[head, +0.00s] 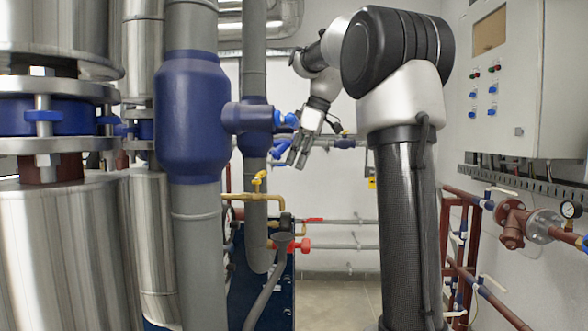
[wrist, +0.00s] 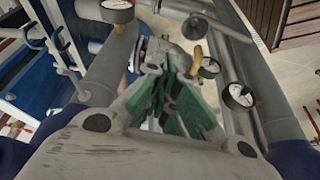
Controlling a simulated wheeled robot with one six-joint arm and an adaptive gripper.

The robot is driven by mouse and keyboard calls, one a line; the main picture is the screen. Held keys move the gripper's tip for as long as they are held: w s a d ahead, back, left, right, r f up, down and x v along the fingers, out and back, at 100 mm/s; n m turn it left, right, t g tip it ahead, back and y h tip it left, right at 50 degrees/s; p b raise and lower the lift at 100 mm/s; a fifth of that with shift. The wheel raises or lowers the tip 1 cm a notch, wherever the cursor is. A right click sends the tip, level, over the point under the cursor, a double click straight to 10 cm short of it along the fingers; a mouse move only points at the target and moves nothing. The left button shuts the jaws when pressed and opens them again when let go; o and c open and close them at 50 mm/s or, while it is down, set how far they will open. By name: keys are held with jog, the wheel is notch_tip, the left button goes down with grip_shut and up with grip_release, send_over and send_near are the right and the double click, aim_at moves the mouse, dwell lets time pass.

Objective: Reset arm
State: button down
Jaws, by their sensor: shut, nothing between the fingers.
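My gripper (head: 298,157) is in the middle of the head view, at the end of my bent arm. It points down and to the left, close to the blue valve fitting on the vertical pipe. In the wrist view my gripper (wrist: 168,80) shows its green-lined fingers drawn together with nothing between them. I cannot tell from the head view whether the fingers touch the fitting or hang in front of it.
A large blue valve body (head: 192,118) sits on a grey pipe left of my gripper. Gauges (wrist: 239,96) stand near the fingers.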

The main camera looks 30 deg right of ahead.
jog(key=v, duration=0.6)
jog(key=shift+r, duration=0.35)
